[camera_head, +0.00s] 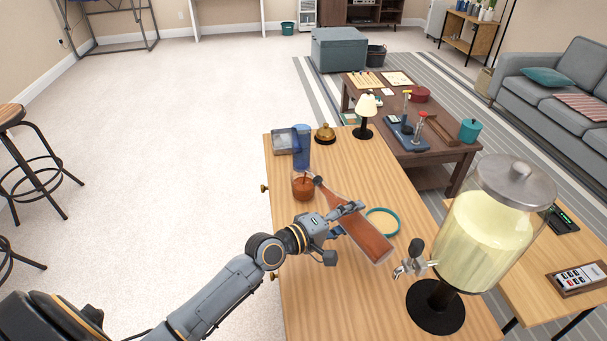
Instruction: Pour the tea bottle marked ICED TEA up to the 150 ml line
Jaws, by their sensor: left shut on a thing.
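My left gripper (349,219) is shut on a clear bottle of reddish-brown tea (368,238). The bottle is tilted, its base toward the lower right and its neck toward the upper left. Its mouth is at the rim of a clear measuring glass (303,187) on the wooden counter (310,290). Brown liquid stands in the glass, and a thin dark streak shows inside it. The glass's marks and the bottle's label are too small to read. My right gripper is not in view.
A blue tumbler (301,150) stands just behind the glass, with a grey tray (284,142) and a brass bell (325,134) nearby. A small lamp (364,118) is farther back. A teal ring (396,213) lies right of the bottle, near a large drink dispenser (484,228).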

